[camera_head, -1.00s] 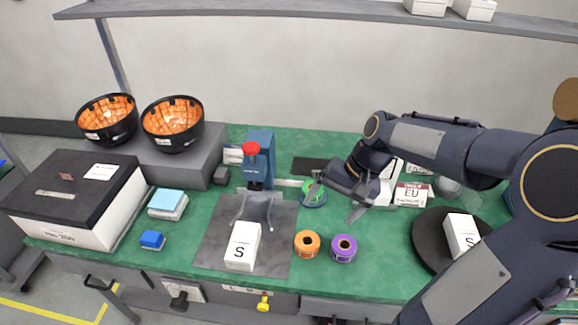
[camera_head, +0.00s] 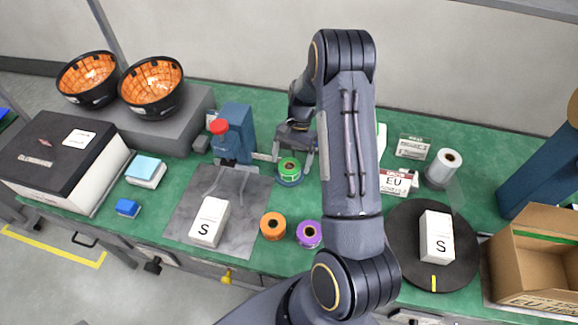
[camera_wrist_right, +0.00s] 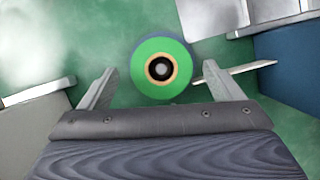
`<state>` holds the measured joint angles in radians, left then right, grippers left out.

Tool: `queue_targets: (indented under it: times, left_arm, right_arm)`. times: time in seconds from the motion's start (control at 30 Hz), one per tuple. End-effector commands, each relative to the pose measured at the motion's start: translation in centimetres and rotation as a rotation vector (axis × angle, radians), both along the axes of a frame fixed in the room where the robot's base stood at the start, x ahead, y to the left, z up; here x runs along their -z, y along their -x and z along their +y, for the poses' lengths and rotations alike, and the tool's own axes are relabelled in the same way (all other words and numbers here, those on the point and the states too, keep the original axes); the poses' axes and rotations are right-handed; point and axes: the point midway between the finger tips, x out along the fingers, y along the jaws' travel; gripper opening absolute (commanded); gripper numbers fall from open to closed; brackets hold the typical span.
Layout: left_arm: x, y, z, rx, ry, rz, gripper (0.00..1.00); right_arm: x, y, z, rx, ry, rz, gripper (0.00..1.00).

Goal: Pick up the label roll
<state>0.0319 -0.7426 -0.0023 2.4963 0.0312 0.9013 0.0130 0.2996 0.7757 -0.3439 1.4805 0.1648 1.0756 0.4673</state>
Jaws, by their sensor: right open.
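A green label roll (camera_head: 289,166) with a dark core stands on a blue round base behind the grey mat. In the right wrist view the green roll (camera_wrist_right: 161,69) appears end-on, between the fingers. My right gripper (camera_head: 293,152) is open at the green roll, its fingers to either side in the picture; I cannot tell whether they touch it. An orange roll (camera_head: 273,226) and a purple roll (camera_head: 308,234) lie nearer the front edge. A white roll (camera_head: 445,167) stands at the right. My left gripper is out of view.
A blue device with a red knob (camera_head: 219,127) stands left of the green roll. A white S box (camera_head: 210,222) is on the grey mat (camera_head: 250,205); another (camera_head: 437,235) is on a black disc (camera_head: 405,245). A cardboard box (camera_head: 535,265) is at right.

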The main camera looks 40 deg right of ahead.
Motion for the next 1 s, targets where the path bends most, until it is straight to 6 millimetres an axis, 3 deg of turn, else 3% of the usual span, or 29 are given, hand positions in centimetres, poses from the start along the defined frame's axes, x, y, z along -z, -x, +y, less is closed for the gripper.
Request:
queue_targets:
  times: [0.2,0.47,0.83,1.0]
  left_arm:
    - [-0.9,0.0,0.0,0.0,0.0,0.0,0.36]
    - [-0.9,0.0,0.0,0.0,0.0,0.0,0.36]
    - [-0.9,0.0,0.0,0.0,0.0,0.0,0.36]
    - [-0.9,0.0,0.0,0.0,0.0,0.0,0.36]
  right_arm:
    - [2.3,0.3,0.9,0.0,-0.001,0.0,0.86]
    - [2.6,0.3,0.9,-0.001,0.0,-0.002,0.85]
    - [2.5,0.3,0.9,-0.001,0.0,-0.002,0.37]
    - [2.5,0.3,0.9,-0.001,0.0,-0.003,0.37]
